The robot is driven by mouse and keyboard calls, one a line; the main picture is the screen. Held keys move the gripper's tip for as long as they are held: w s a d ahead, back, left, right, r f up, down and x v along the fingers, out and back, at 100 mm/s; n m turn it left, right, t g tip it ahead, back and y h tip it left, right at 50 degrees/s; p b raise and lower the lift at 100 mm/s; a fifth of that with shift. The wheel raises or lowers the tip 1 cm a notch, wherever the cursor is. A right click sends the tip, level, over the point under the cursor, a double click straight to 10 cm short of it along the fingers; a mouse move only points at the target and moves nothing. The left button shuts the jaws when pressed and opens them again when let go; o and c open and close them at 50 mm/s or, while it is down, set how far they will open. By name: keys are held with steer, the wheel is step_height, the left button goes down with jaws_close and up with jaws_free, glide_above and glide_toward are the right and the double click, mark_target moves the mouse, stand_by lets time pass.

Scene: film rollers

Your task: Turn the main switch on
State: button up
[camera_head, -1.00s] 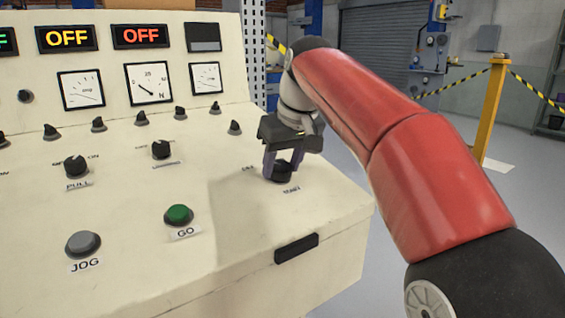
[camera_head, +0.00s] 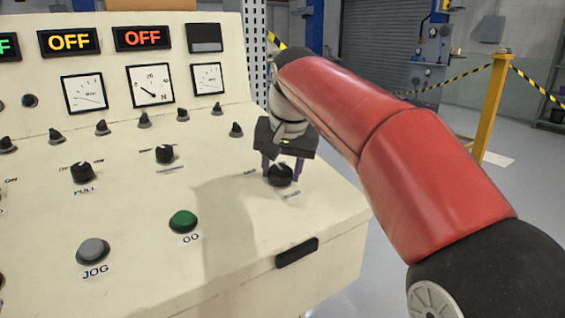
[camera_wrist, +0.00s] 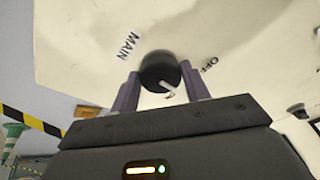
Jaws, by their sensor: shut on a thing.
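The main switch is a round black knob (camera_head: 280,176) on the right part of the cream control panel. In the wrist view the knob (camera_wrist: 160,72) has a white pointer mark toward its lower right. A MAIN label is at its upper left and an OFF label at its right. My gripper (camera_head: 282,168) is over the switch, shut on it, with purple-grey fingers on both sides of the knob. In the wrist view the gripper (camera_wrist: 160,88) has one finger on each side. The switch's ON label cannot be made out.
Left on the panel are a green GO button (camera_head: 183,220), a grey JOG button (camera_head: 93,250) and a PULL knob (camera_head: 83,172). Two lit displays (camera_head: 70,41) read OFF. A row of small black knobs runs below the gauges (camera_head: 150,86). A yellow post (camera_head: 491,105) stands beyond.

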steer(key=m, duration=0.6)
steer(key=shift+a+m+h, duration=0.2)
steer(key=shift+m+h, duration=0.2)
stand_by(0.3)
steer(key=o, duration=1)
steer(key=v, duration=0.7)
steer(key=shift+r, duration=0.45)
